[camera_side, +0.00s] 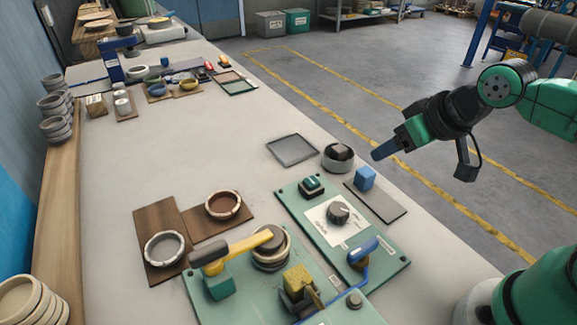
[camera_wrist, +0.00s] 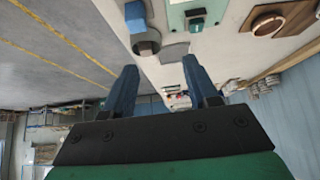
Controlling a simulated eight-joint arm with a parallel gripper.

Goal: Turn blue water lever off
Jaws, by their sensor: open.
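The blue lever (camera_side: 363,250) sits tilted on the near right part of a green panel (camera_side: 292,196), on a brownish base with a blue line running from it. I cannot clearly see it in the wrist view. My gripper (camera_side: 380,154) is above the right edge of the table, up and to the right of the lever and well apart from it. In the wrist view my gripper (camera_wrist: 157,72) shows two blue fingers spread apart with nothing between them.
A blue cube (camera_side: 365,179) on a dark mat (camera_side: 388,205) and a grey bowl (camera_side: 338,158) lie below my gripper. The panel also bears a dark dial (camera_side: 339,212). A yellow-handled lever (camera_side: 240,248) stands left. The middle of the table is clear.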

